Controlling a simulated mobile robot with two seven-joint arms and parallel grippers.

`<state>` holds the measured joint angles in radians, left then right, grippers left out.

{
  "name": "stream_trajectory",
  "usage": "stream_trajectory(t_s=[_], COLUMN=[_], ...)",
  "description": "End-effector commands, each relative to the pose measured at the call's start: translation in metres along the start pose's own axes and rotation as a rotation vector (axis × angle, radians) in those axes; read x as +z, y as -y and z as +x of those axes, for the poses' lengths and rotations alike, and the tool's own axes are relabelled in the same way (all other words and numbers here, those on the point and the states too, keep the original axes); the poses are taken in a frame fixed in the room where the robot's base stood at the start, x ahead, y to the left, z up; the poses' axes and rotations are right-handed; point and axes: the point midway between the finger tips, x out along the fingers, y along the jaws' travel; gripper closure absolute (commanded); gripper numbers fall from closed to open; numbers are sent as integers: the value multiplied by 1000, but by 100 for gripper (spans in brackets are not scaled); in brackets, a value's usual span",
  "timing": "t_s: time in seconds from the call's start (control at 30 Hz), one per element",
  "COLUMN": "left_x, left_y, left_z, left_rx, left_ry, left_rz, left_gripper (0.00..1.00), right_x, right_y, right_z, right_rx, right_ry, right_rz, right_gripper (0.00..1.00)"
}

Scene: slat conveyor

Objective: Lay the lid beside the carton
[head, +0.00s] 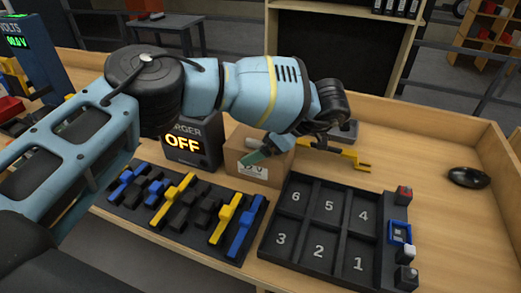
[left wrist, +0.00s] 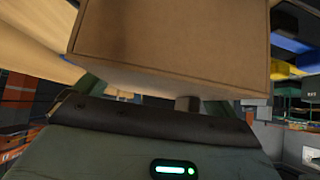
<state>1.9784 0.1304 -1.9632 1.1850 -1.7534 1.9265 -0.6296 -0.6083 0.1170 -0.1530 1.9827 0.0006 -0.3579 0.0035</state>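A small brown cardboard carton (head: 283,168) with a printed label stands on the bench behind the numbered tray in the head view. My left gripper (head: 256,157) is at the carton's upper part, with one green finger showing across its near side. The arm hides part of the carton's top. In the left wrist view a brown cardboard box face (left wrist: 170,35) fills the upper middle, very close. Green finger parts show below it on both sides, and the fingertips are hidden. I cannot make out a separate lid, nor whether the fingers press on the cardboard. My right gripper is not in view.
A black tray (head: 293,254) with numbered compartments stands in front. A rack (head: 180,238) of blue, black and yellow pieces lies left of it. A charger (head: 184,150) reading OFF stands behind. A yellow tool (head: 340,153) lies right of the carton.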

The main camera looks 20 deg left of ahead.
Motion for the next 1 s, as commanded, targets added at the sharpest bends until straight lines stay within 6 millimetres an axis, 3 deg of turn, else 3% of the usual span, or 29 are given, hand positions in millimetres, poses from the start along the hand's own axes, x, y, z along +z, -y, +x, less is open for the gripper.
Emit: stream_trajectory(t_s=[0.17, 0.47, 1.0], left_x=[0, -7, -68], left_y=[0, -1, 0], left_z=[0, -8, -69], left_rx=[0, 2, 4], left_ry=[0, 1, 0], left_rz=[0, -2, -2], left_gripper=[30, 31, 31], right_x=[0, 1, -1], right_y=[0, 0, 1], right_z=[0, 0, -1], right_rx=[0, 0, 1], right_ry=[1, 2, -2], right_rz=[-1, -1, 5], right_gripper=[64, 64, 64])
